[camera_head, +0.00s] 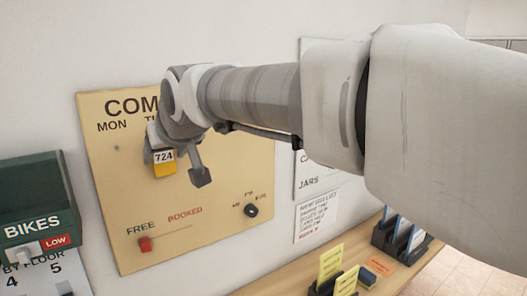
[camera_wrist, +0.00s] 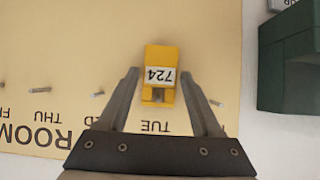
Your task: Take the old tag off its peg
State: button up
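The old tag is a yellow block with a white label reading 724 (camera_head: 164,168); it hangs on the tan board (camera_head: 110,190) below the day names. It also shows upside down in the wrist view (camera_wrist: 161,62), by the word TUE; its peg is hidden. My gripper (camera_head: 176,160) is at the tag, with one finger on each side of it. In the wrist view my gripper (camera_wrist: 160,72) is open, its fingertips flanking the tag with narrow gaps visible. I cannot tell how deep the fingertips reach along the tag.
Several bare pegs (camera_wrist: 40,90) stick out along the board. A green BIKES box (camera_head: 35,200) is on the wall at left. A wooden counter (camera_head: 400,283) with card holders lies at lower right.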

aim_at(172, 157)
jog(key=c, duration=0.9)
jog(key=shift+r, duration=0.35)
jog(key=shift+s+d, duration=0.15)
jog(key=shift+s, duration=0.05)
jog(key=shift+s+d+b, duration=0.6)
jog(key=shift+s+d, duration=0.15)
jog(key=shift+s, duration=0.15)
jog(key=shift+s+d, duration=0.1)
jog(key=s+d+b, duration=0.3)
jog(key=s+d, duration=0.1)
jog(key=s, duration=0.1)
jog(key=shift+d, duration=0.2)
jog(key=shift+s+f, duration=0.1)
dwell(0.4)
